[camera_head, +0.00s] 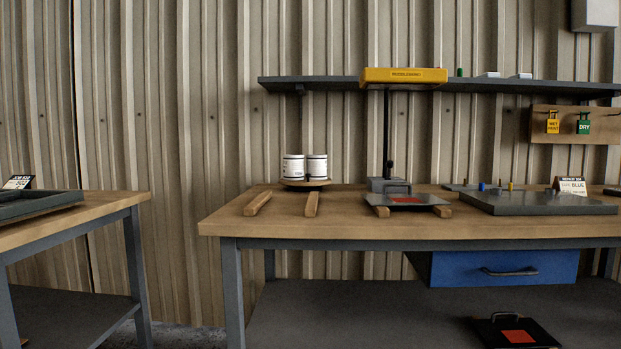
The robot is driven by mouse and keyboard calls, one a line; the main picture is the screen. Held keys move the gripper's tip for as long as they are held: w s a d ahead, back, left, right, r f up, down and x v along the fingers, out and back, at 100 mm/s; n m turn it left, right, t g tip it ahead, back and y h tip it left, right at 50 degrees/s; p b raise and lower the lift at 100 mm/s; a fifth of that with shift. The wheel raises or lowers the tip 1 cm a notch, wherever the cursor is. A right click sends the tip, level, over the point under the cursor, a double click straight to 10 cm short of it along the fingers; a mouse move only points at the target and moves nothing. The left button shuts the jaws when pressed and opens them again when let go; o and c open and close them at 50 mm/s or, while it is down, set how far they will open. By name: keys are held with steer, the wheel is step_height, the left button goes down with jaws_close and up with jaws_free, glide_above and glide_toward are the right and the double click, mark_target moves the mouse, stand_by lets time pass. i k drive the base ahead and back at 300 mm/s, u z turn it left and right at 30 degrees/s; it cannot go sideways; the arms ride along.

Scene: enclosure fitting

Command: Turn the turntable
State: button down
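The turntable (306,185) is a low round wooden disc at the back left of the right-hand workbench. Two white cylindrical cans with dark bands stand side by side on it, a left can (293,168) and a right can (316,167). A small dark knob or peg shows at the disc's front edge, too small to tell exactly. The far side of the turntable is hidden behind the cans. My gripper is not in view.
Wooden bars (258,203) lie in front of the turntable on the workbench (400,230). A shelf (320,83) hangs above. Another bench (110,205) stands left, across a gap.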

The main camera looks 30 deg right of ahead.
mark_target(305, 182)
steer(key=u, duration=0.5)
steer(key=i, duration=0.65)
steer(key=z, duration=1.4)
